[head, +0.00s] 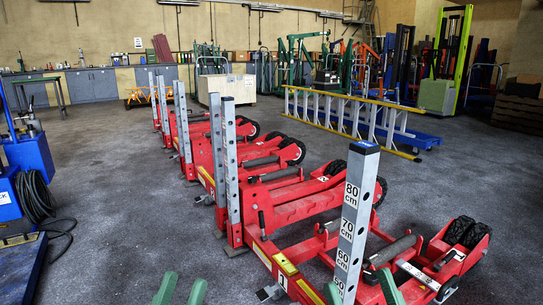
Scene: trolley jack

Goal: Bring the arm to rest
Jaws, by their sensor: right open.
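The nearest red trolley jack (285,270) stands low at the right front, marked 1, with black wheels at its right end. A metal measuring post (357,215) marked from 80 cm downward rises upright beside it. The jack's red lifting arm (385,285) lies low, and its front end is partly hidden by the post and my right gripper. My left gripper (182,290) shows as two green fingertips at the bottom edge, apart with floor between them. My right gripper (361,290) shows two green fingertips, spread apart in front of the jack and post. Both look empty.
More red jacks with posts (229,160) stand in a row leading back left. A blue machine with a black hose (38,195) is at the left edge. A yellow and silver ladder (350,115) lies on its side behind. The grey floor (130,220) at left centre is clear.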

